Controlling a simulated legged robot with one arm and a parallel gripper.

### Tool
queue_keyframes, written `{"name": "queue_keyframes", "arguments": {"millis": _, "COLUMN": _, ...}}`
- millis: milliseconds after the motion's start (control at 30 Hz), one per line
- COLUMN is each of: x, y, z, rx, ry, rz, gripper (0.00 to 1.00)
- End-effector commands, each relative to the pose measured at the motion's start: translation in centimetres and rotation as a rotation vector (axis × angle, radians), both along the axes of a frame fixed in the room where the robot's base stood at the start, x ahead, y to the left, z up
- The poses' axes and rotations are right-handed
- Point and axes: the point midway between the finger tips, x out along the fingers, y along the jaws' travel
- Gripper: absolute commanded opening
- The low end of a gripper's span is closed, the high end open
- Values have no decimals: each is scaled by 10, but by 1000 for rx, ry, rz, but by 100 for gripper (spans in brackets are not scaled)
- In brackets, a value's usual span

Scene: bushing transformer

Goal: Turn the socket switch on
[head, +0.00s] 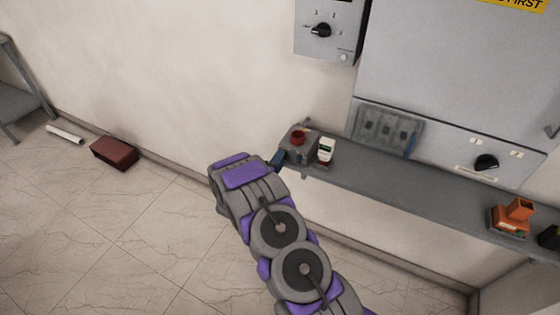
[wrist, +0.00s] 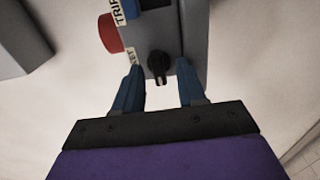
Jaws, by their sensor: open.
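A grey box (head: 298,146) with a red button on top stands at the left end of the wall shelf. In the wrist view the box (wrist: 182,50) carries a black rotary switch (wrist: 158,65), its pointer directed toward my gripper. The red button (wrist: 109,34) shows at left beside white labels, partly cut off. My gripper (wrist: 160,82) is open, its two blue fingers on either side of the switch with visible gaps. Contact cannot be judged. In the head view my gripper (head: 277,159) is beside the box, mostly hidden by my arm.
A white item (head: 326,150) is right of the box on the shelf (head: 390,180). An orange device (head: 512,217) stands farther right. A panel with a black knob (head: 321,30) and a large cabinet (head: 450,75) are above. A dark red box (head: 114,152) lies on the floor.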

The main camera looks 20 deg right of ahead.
Motion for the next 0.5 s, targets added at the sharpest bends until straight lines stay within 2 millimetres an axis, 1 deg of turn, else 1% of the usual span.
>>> {"name": "queue_keyframes", "arguments": {"millis": 33, "x": 2, "y": -5, "z": -1, "rx": 0, "ry": 0, "rz": -2, "gripper": 40}}
{"name": "queue_keyframes", "arguments": {"millis": 133, "x": 6, "y": -8, "z": -1, "rx": 0, "ry": 1, "rz": 0, "gripper": 40}}
{"name": "queue_keyframes", "arguments": {"millis": 433, "x": 7, "y": -10, "z": 0, "rx": 0, "ry": 1, "rz": 0, "gripper": 40}}
{"name": "queue_keyframes", "arguments": {"millis": 467, "x": 7, "y": -10, "z": 0, "rx": 0, "ry": 1, "rz": 0, "gripper": 39}}
{"name": "queue_keyframes", "arguments": {"millis": 500, "x": 7, "y": -10, "z": 0, "rx": 1, "ry": 2, "rz": 0, "gripper": 36}}
